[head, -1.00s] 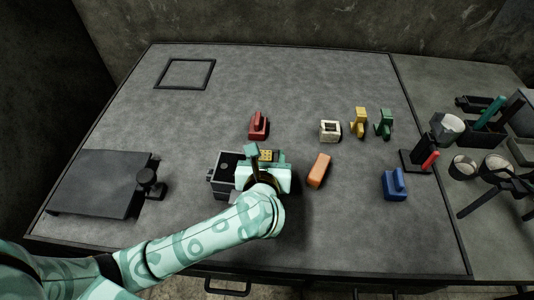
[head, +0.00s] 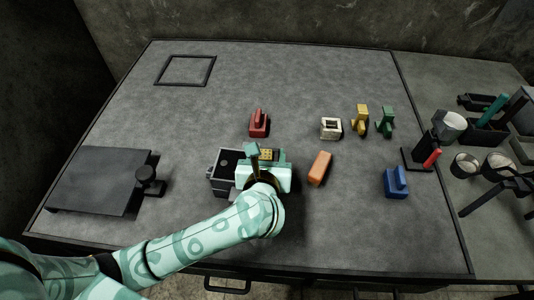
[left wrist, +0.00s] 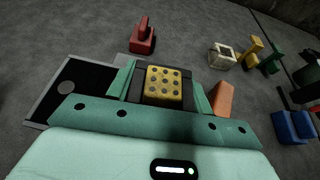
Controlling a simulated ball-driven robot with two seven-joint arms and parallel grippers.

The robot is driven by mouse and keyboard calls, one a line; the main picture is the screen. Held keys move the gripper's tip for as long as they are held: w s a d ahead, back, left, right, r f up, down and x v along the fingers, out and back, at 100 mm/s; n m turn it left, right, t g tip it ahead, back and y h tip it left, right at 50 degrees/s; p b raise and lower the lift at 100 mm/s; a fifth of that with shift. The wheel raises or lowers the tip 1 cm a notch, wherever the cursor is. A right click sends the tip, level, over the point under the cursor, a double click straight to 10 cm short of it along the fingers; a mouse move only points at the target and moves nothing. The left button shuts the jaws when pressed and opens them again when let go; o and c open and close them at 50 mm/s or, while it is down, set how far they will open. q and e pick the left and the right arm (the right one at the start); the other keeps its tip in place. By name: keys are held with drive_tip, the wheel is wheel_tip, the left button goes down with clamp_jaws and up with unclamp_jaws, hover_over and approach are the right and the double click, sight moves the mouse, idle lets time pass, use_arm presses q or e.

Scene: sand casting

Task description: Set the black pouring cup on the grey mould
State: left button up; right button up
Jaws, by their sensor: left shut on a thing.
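The grey mould (head: 222,168) is an open-topped box with a dark filling and a round grey spot, left of centre on the table. Its left end also shows in the left wrist view (left wrist: 77,92); my gripper hides much of the rest. My left gripper (head: 264,165) is over the mould's right part. In the left wrist view its fingers (left wrist: 161,90) are shut on a dark piece, which looks like the black pouring cup (left wrist: 188,92). A yellow block with dark dots (left wrist: 164,86) shows in its middle. I cannot tell whether the cup touches the mould. My right gripper is out of view.
An orange block (head: 320,168) lies close to the right of my gripper, with a red block (head: 259,123) behind. White (head: 330,128), yellow (head: 360,119), green (head: 385,122) and blue (head: 396,183) pieces stand farther right. A black plate (head: 98,180) lies left. The back table is mostly clear.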

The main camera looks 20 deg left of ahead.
use_arm(q)
drive_tip(key=o, duration=1.3)
drive_tip(key=shift+c, duration=0.2)
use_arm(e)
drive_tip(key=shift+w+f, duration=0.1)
use_arm(q)
drive_tip(key=shift+f, duration=0.1)
drive_tip(key=p+v, duration=0.2)
drive_tip(key=v, duration=0.3)
drive_tip(key=shift+r, duration=0.2)
drive_tip(key=p+v, duration=0.3)
drive_tip(key=v, duration=0.8)
drive_tip(key=shift+s+f+p, duration=0.2)
drive_tip(key=shift+f+p, duration=0.05)
drive_tip(key=shift+p, duration=0.05)
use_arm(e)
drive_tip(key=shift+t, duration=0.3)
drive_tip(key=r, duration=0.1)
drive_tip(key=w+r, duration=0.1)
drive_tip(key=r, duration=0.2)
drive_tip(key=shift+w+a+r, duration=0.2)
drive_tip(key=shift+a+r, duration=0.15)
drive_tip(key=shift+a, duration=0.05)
use_arm(q)
drive_tip(key=shift+d, duration=0.1)
